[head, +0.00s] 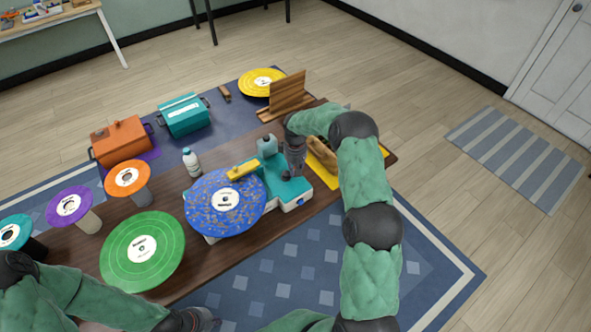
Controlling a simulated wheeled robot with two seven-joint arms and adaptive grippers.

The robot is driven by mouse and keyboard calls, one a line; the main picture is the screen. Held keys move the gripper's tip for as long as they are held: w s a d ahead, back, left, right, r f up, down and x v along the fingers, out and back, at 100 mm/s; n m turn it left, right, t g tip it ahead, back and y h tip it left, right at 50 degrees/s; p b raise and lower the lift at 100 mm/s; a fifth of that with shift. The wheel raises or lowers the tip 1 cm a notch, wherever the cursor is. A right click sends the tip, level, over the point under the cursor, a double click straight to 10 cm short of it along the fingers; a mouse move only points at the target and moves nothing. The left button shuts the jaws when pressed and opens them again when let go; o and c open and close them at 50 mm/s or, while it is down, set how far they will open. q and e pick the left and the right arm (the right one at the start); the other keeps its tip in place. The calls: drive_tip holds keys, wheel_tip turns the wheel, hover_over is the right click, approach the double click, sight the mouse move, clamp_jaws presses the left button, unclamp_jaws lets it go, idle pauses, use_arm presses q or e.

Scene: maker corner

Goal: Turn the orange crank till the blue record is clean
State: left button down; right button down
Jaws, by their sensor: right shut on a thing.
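The blue record (224,203) lies flat on the teal and white cleaning machine (296,200) and is covered with tan specks. A yellow arm or brush (243,170) lies over its far edge. My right gripper (292,176) points down at the teal top of the machine, right of the record, and is shut. The orange crank is hidden at the gripper's fingers, which appear closed on it. My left gripper (203,320) is low at the bottom edge, near the table's front; its fingers are too unclear to judge.
A green record (143,251) lies on the dark wooden table (190,268), with smaller purple, orange and teal discs on stands to the left. A white bottle (192,163) and a blue bottle (267,146) stand behind the machine. A wooden rack (288,92) is at the back.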

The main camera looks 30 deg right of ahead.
drive_tip(key=m, duration=0.2)
drive_tip(key=a+m+b, duration=0.1)
drive_tip(key=s+m+b, duration=0.1)
drive_tip(key=m, duration=0.1)
drive_tip(key=shift+s+a+m, duration=0.1)
drive_tip(key=shift+a+m, duration=0.2)
drive_tip(key=m, duration=0.2)
drive_tip(key=a+m+b, duration=0.1)
drive_tip(key=m+b, duration=0.1)
drive_tip(key=m, duration=0.1)
drive_tip(key=shift+s+a+m, duration=0.15)
drive_tip(key=shift+a+m, duration=0.15)
drive_tip(key=shift+a, duration=0.1)
drive_tip(key=m, duration=0.1)
drive_tip(key=a+m+b, duration=0.1)
drive_tip(key=shift+f+m, duration=0.1)
drive_tip(key=shift+m, duration=0.2)
drive_tip(key=m, duration=0.2)
drive_tip(key=a+m+b, duration=0.1)
drive_tip(key=shift+w+m, duration=0.3)
drive_tip(key=shift+w+a+m+b, duration=0.15)
drive_tip(key=shift+w+a+m, duration=0.1)
drive_tip(key=shift+m, duration=0.7)
drive_tip(key=shift+w+a+m+b, duration=0.15)
drive_tip(key=shift+w+m, duration=0.1)
drive_tip(key=shift+m, duration=0.7)
drive_tip(key=c, duration=1.2)
unclamp_jaws()
